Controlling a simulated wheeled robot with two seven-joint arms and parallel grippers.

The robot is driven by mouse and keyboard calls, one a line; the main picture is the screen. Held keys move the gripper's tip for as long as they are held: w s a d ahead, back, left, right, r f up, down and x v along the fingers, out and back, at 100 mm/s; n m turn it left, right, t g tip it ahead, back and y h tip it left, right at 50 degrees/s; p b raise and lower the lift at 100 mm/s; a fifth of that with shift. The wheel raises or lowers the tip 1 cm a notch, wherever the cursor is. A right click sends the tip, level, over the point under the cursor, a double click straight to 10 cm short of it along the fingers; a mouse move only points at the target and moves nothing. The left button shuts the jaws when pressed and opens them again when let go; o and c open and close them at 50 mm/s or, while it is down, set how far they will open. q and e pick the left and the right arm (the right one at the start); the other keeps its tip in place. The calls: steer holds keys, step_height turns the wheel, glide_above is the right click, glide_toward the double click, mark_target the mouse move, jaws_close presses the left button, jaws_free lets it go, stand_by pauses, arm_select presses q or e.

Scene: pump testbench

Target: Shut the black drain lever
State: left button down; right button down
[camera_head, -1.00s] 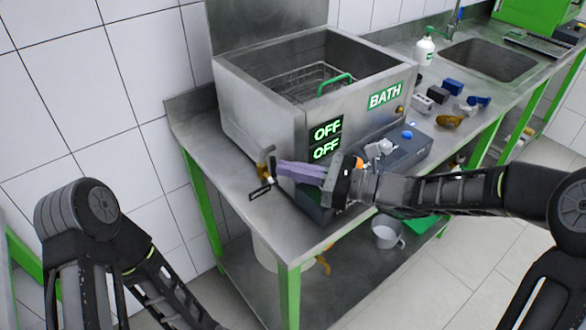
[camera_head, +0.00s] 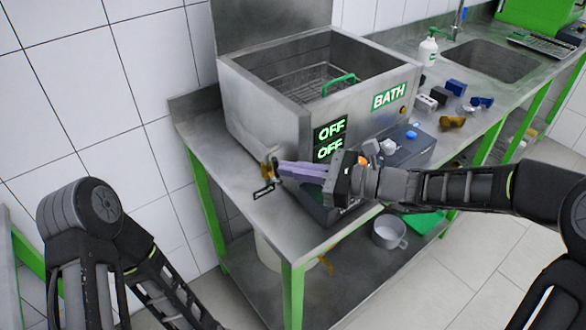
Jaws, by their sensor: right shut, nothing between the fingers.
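The black drain lever (camera_head: 263,192) hangs at the brass drain valve (camera_head: 268,170) on the near left corner of the steel bath (camera_head: 262,118). My right gripper (camera_head: 281,168) reaches in from the right, its lilac fingers shut and empty. The fingertips are right beside the valve and lever; I cannot tell whether they touch. The finger bodies and wrist hide part of the bath's lower front. My left arm shows at the lower left, but its gripper is out of view.
A control box (camera_head: 408,148) with knobs stands in front of the bath. Several small parts lie near the sink (camera_head: 485,60), beside a soap bottle (camera_head: 428,50). A grey pot (camera_head: 389,232) sits on the lower shelf. The bench's left front corner is clear.

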steer(key=s+a+n+h+b, duration=0.1)
steer(key=n+h, duration=0.1)
steer(key=s+a+f+n+t+h+b, duration=0.1)
steer(key=a+n+h, duration=0.1)
steer(key=n, duration=0.1)
steer(key=s+a+f+n+h+b, duration=0.1)
steer(key=n+h, duration=0.1)
steer(key=shift+s+a+t+h+b, duration=0.15)
steer(key=shift+a+t+h+b, duration=0.15)
steer(key=shift+h, duration=0.1)
stand_by(0.5)
steer(key=shift+d, duration=0.1)
steer(key=shift+w+d+f+b, duration=0.3)
steer(key=shift+w+d+b, duration=0.15)
steer(key=shift+d, duration=0.15)
steer(key=shift+r, duration=0.1)
